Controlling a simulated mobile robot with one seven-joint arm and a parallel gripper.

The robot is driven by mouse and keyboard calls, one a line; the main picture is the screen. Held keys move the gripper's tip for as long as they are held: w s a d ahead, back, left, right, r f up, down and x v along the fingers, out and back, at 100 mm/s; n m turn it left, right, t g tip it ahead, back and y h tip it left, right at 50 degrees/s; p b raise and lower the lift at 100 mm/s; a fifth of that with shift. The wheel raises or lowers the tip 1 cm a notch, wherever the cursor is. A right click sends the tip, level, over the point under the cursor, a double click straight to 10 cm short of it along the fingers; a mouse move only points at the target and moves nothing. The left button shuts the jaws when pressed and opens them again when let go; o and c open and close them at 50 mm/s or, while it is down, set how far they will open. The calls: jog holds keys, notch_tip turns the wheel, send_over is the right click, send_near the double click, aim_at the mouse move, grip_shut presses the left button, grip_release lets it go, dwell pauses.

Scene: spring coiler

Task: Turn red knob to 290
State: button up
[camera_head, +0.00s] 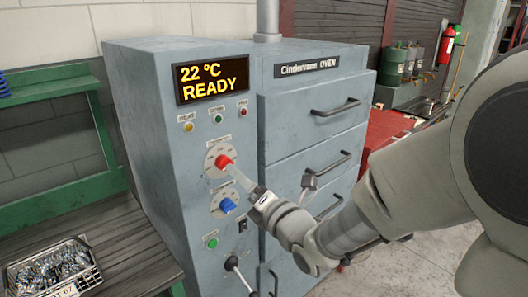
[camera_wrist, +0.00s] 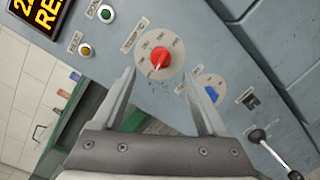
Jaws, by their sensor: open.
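The red knob (camera_head: 224,162) sits on a round pale dial plate (camera_head: 213,169) on the front of the grey oven. In the wrist view the red knob (camera_wrist: 160,58) shows ahead of my gripper, with its pointer toward the lower left of the picture; the dial numbers are too small to read. My gripper (camera_head: 232,170) reaches in from the right, its fingertips close to the knob. In the wrist view my gripper (camera_wrist: 157,78) is open and empty, with the knob in line with the gap, beyond the fingertips. I cannot tell whether either finger touches it.
The display (camera_head: 212,80) reads 22 °C READY. A blue knob (camera_head: 228,205) sits below the red one, with a lever (camera_head: 238,275) lower down. Drawer handles (camera_head: 335,107) stick out at the right. A green-framed bench (camera_head: 75,200) holding a wire basket (camera_head: 52,270) stands at the left.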

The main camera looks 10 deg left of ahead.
aim_at(225, 164)
jog(key=x, duration=0.7)
jog(key=shift+p, duration=0.35)
jog(key=shift+c, duration=0.2)
grip_shut()
